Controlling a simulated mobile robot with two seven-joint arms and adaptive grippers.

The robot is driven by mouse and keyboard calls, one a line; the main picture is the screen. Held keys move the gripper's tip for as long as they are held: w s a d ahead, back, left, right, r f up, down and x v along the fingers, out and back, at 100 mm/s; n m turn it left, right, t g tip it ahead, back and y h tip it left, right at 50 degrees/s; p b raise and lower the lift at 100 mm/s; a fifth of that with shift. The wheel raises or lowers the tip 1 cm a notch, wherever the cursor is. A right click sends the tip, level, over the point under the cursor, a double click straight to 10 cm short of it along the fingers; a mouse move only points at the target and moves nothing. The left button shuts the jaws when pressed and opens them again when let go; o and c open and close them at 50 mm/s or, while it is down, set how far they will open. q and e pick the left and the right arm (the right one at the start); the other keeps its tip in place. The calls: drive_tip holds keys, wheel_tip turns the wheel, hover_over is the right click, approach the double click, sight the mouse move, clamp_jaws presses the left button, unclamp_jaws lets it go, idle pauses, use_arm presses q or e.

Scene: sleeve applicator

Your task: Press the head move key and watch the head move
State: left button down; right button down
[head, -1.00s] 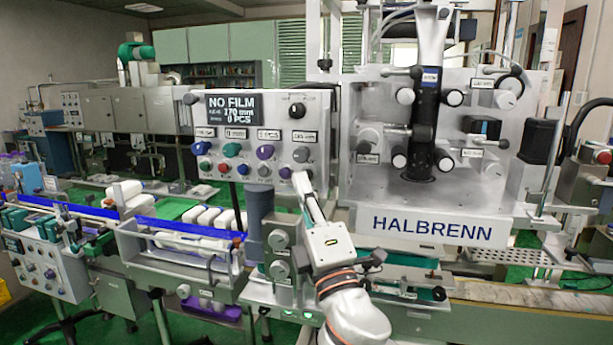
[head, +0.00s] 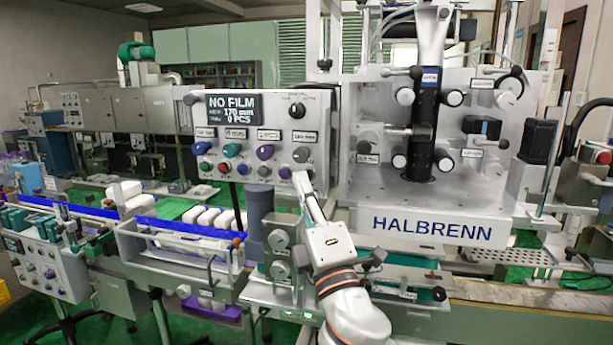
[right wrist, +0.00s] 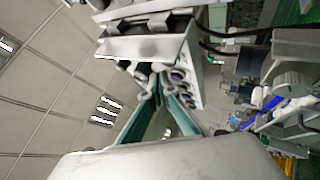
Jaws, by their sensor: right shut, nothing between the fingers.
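The grey control panel (head: 265,125) carries a display (head: 231,108) reading "NO FILM", "170 mm" and "0 PCS". Contact cannot be told. In the right wrist view its teal fingers (right wrist: 157,88) converge towards the panel. The black cylindrical head (head: 423,130) stands upright. My left gripper is out of view.
The HALBRENN machine front (head: 432,228) fills the right. A dark grey cylinder (head: 260,215) stands just left of my right gripper. A conveyor (head: 190,229) with white bottles (head: 212,217) runs at the left.

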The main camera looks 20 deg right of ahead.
drive_tip(key=shift+w, duration=0.1)
idle(0.4)
drive_tip(key=shift+w+d, duration=0.25)
drive_tip(key=shift+w, duration=0.05)
drive_tip(key=shift+w+d, duration=0.25)
drive_tip(key=shift+w, duration=0.1)
idle(0.8)
drive_tip(key=shift+s+a, duration=0.1)
drive_tip(key=shift+s, duration=0.05)
drive_tip(key=shift+s+a+p, duration=0.3)
drive_tip(key=shift+s+a, duration=0.05)
drive_tip(key=shift+s, duration=0.25)
idle(0.3)
drive_tip(key=s+a, duration=0.1)
drive_tip(key=s, duration=0.1)
drive_tip(key=s+a, duration=0.1)
drive_tip(key=s, duration=0.1)
drive_tip(key=shift+a, duration=0.4)
idle(0.5)
